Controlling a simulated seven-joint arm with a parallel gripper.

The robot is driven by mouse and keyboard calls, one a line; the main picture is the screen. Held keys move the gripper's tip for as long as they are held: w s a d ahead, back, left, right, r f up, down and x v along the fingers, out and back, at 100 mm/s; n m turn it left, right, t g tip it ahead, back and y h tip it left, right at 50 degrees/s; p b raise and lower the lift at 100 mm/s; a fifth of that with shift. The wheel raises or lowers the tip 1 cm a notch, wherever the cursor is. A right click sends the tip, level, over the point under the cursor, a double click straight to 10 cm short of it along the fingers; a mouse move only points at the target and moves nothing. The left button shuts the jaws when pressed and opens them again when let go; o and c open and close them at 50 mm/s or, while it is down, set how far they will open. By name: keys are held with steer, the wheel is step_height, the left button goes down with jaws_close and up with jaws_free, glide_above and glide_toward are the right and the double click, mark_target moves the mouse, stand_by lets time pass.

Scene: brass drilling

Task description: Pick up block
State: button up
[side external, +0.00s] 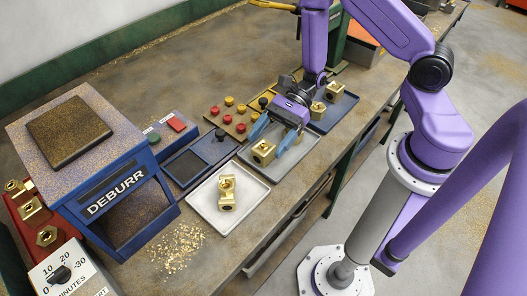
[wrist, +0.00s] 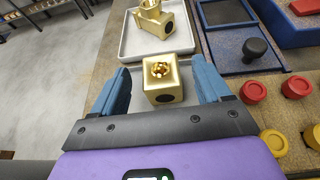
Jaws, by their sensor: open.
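In the wrist view the block (wrist: 163,83) stands between the two blue fingers of my gripper (wrist: 164,85). The gripper is open, with a gap on each side of the block. In the side external view my gripper (side external: 273,137) points down over the block, one finger on each side.
Red and yellow knobs (side external: 228,118) sit on a board behind the gripper. A blue tray (side external: 336,107) with brass parts is to the right. A dark-panelled blue fixture (side external: 186,166) and the DEBURR stand (side external: 113,190) are to the left. Brass chips (side external: 172,248) lie on the bench.

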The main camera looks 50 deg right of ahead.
steer(key=shift+a, duration=0.1)
steer(key=shift+c, duration=0.3)
jaws_close()
